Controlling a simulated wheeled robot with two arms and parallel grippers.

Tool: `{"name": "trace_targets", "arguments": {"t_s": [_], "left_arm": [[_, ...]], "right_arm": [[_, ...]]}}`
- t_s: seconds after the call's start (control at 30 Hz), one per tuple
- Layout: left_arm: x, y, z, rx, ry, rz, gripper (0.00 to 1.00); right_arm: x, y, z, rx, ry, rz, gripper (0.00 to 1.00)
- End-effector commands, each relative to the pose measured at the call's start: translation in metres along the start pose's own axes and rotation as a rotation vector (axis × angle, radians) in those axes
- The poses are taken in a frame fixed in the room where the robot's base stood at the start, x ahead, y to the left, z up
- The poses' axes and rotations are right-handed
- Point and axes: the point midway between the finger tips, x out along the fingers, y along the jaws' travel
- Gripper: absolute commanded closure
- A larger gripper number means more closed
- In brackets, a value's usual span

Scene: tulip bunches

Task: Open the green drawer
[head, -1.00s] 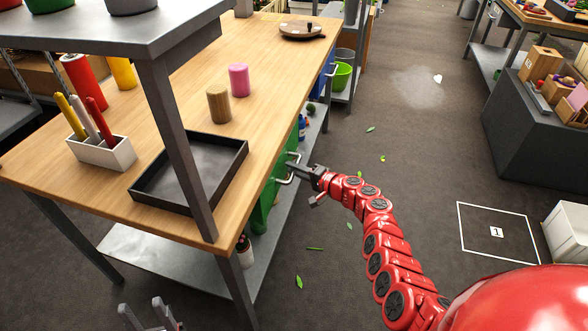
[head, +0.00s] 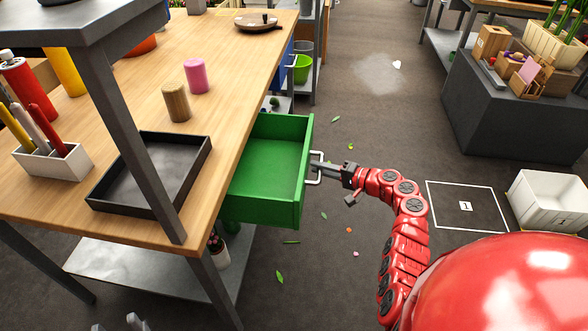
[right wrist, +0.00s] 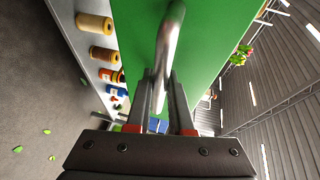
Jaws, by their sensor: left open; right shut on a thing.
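The green drawer (head: 268,165) stands pulled out from under the wooden worktable (head: 225,75), and its empty inside shows in the head view. Its metal handle (head: 317,168) is on the front panel, facing right. My right gripper (head: 326,168) is shut on this handle. In the right wrist view the handle (right wrist: 168,50) runs between the two fingers of the right gripper (right wrist: 163,92), with the green drawer front (right wrist: 205,40) behind it. My left gripper (head: 120,324) shows only its fingertips at the bottom edge of the head view, open and empty.
A black tray (head: 150,175), a wooden cylinder (head: 177,103) and a pink cylinder (head: 196,77) stand on the worktable. A grey shelf post (head: 130,130) rises at its near side. A white bin (head: 548,200) stands at the right.

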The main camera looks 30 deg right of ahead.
Motion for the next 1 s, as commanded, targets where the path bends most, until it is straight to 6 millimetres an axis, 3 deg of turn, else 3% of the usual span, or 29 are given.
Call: {"name": "trace_targets", "arguments": {"t_s": [0.1, 0.3, 0.77, 0.8, 0.83, 1.0], "left_arm": [[-0.01, 0.001, 0.002, 0.0, 0.0, 0.0, 0.5], [-0.015, 0.001, 0.003, 0.0, 0.0, 0.0, 0.5], [-0.015, 0.001, 0.003, 0.0, 0.0, 0.0, 0.5], [-0.015, 0.001, 0.003, 0.0, 0.0, 0.0, 0.5], [-0.015, 0.001, 0.003, 0.0, 0.0, 0.0, 0.5], [-0.015, 0.001, 0.003, 0.0, 0.0, 0.0, 0.5]], "right_arm": [[-0.022, 0.009, -0.01, 0.001, 0.005, 0.002, 1.0], [-0.044, 0.011, -0.019, 0.0, 0.002, 0.002, 1.0], [-0.05, 0.011, -0.021, -0.001, 0.002, 0.0, 1.0], [-0.05, 0.011, -0.021, -0.001, 0.002, 0.0, 0.77], [-0.05, 0.011, -0.021, -0.001, 0.002, 0.0, 0.71], [-0.049, 0.011, -0.021, 0.0, 0.001, 0.0, 0.68]]}}
